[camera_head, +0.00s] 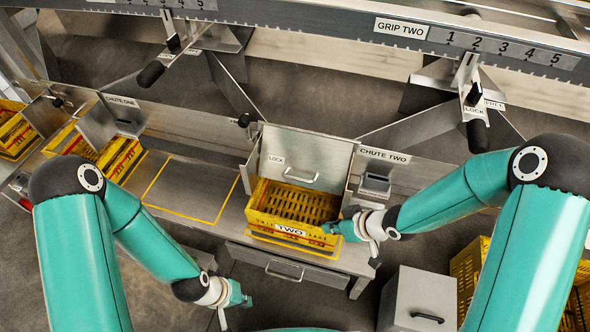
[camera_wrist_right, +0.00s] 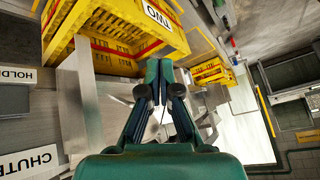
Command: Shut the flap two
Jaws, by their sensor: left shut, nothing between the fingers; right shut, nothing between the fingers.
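The grey panel at chute two, which looks like flap two (camera_head: 306,158), has a bar handle and a LOCK label. It stands behind and above the yellow crate marked TWO (camera_head: 292,203); I cannot tell whether it is fully open. My right gripper (camera_head: 337,228) is shut and empty at the crate's front right corner, below and right of the flap handle. In the right wrist view its closed fingertips (camera_wrist_right: 158,66) are just below the crate (camera_wrist_right: 112,35); touching is unclear. My left gripper (camera_head: 243,300) is shut and empty, low in front of the bench drawer.
A black-knobbed lever (camera_head: 245,120) sits left of the panel. The GRIP TWO lever (camera_head: 474,125) hangs at upper right. A grey box (camera_head: 418,301) stands at lower right. The bench left of the crate, outlined in yellow (camera_head: 190,188), is clear.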

